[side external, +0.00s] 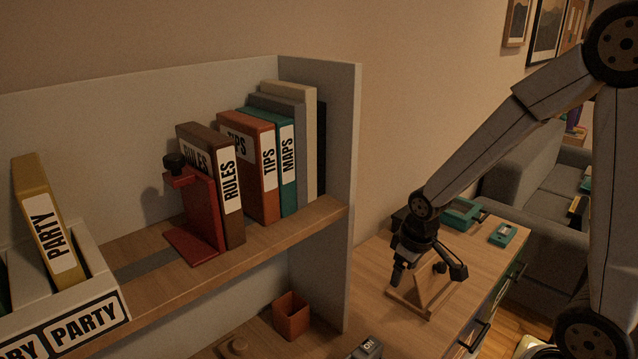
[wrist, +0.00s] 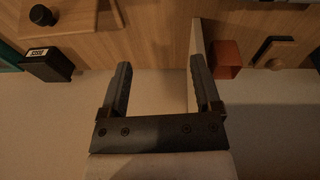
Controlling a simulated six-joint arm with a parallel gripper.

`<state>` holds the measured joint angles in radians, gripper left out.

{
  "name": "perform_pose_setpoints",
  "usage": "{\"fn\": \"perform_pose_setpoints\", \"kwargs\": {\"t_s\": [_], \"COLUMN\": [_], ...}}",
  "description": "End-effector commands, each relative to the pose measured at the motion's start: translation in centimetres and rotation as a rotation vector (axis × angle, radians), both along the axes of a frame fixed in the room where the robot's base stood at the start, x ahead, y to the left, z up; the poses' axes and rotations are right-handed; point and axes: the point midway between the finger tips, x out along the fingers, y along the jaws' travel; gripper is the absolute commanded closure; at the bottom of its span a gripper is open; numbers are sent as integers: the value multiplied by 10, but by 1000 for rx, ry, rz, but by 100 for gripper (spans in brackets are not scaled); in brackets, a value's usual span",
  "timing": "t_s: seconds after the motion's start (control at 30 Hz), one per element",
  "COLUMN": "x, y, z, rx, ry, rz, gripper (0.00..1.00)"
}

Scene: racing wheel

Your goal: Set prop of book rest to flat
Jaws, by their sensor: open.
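The wooden book rest (side external: 425,298) stands on the desk at the lower right of the side view. A slanted piece appears raised above its base, but my gripper hides part of it, so the prop's exact angle is unclear. A wooden piece with a dark knob, likely part of the book rest (wrist: 62,20), shows at the upper left of the wrist view. My gripper (side external: 428,272) is open and points down above and in front of the rest; contact cannot be told. In the wrist view the spread fingers (wrist: 160,72) have nothing between them.
A shelf with books and a red bookend (side external: 204,215) stands left, its side panel (side external: 320,270) close to the desk area. An orange cup (side external: 292,317) is below. A small black box (wrist: 47,65) sits near the wall. Teal items (side external: 503,234) lie farther right.

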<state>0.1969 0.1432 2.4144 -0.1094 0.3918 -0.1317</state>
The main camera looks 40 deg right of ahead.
Motion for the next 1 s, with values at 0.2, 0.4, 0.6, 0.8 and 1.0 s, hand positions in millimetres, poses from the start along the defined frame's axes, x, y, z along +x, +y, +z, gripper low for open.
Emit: {"fn": "perform_pose_setpoints", "kwargs": {"t_s": [0.2,0.4,0.6,0.8,1.0], "x": [11,6,-1,-2,-2], "y": [-84,-149,-179,-183,-183], "z": [-15,-28,-34,-35,-39], "rx": [-69,-110,-127,-130,-130], "ry": [71,135,169,172,172], "rz": [10,29,40,45,44], "gripper": [19,19,19,19,19]}}
